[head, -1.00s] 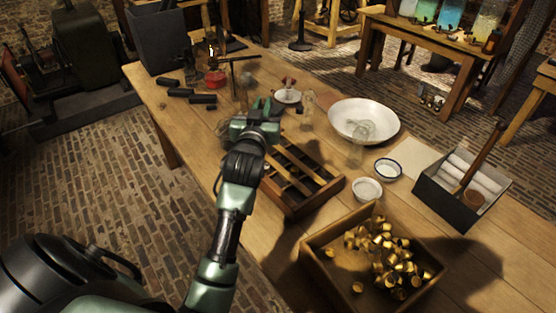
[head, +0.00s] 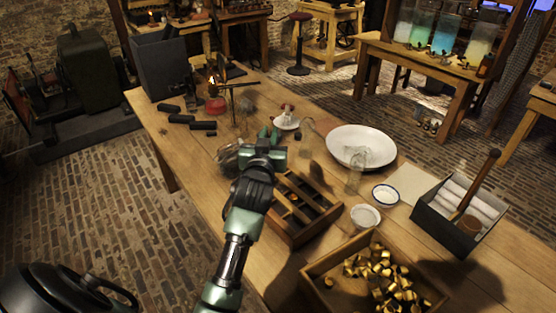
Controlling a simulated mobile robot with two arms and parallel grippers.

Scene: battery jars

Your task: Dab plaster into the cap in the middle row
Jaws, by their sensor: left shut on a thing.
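My left gripper (head: 269,136) is over the far left end of the slatted wooden tray (head: 325,231), pointing away from me. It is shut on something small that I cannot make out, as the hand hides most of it. The tray has several rows between dark slats. A small brass-coloured spot (head: 294,197), perhaps a cap, shows in it, but I cannot tell its row for sure. A white bowl (head: 365,217) and a blue-rimmed dish (head: 385,196) with white contents stand right of the tray; I cannot tell which holds plaster. My right gripper is out of view.
A wooden box (head: 321,270) of loose brass caps stands in front. A wide white basin (head: 346,135), a glass jar (head: 355,179) and a dark box with white rolls (head: 446,229) are at the right. A saucer (head: 286,124) lies beyond the gripper; dark cylinders (head: 181,119) lie at the left.

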